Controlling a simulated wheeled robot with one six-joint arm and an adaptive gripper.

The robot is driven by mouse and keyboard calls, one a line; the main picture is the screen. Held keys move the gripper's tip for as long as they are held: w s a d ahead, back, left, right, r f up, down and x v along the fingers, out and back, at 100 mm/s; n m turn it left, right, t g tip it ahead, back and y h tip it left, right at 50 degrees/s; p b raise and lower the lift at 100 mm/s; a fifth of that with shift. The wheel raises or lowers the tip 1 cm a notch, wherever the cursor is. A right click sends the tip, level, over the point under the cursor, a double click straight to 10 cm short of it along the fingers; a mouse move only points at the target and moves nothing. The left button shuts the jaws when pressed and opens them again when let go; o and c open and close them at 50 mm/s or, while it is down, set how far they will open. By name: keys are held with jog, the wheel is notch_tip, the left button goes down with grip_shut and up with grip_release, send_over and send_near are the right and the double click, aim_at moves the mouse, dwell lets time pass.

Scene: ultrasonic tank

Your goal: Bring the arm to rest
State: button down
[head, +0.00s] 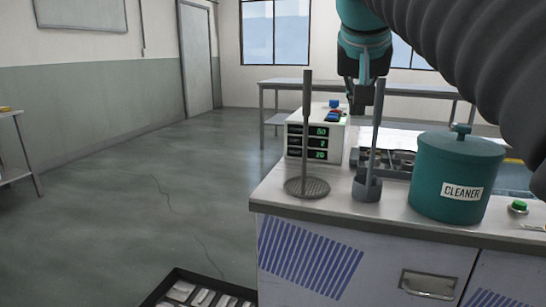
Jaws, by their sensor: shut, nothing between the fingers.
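My gripper (358,105) hangs from my teal arm at the upper middle right of the head view, pointing down. It is shut and empty. It is above the counter (330,218), near the control box (316,142) with green number readouts and small blue and red parts on top. A grey rod on a round mesh disc (307,187) stands at the counter's left. A second rod rises from a small grey cup (367,189) and overlaps the gripper's lower right side in the picture.
A teal lidded pot marked CLEANER (457,180) stands on the counter, with a green button (518,207) to its right. Dark-framed compartments (385,160) lie behind the rods. A black tray of parts (180,284) is below left. The floor (120,190) at left is clear.

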jog(key=s+f, duration=0.6)
jog(key=f, duration=0.5)
jog(key=s+d+f+n+g+y, duration=0.1)
jog(key=s+f, duration=0.5)
jog(key=f, duration=0.6)
jog(key=s+f+n+y, duration=0.1)
jog(key=s+f, duration=0.5)
jog(key=f, duration=0.6)
jog(key=shift+s+d+g, duration=0.25)
jog(key=shift+s+g, duration=0.1)
jog(key=shift+g, duration=0.05)
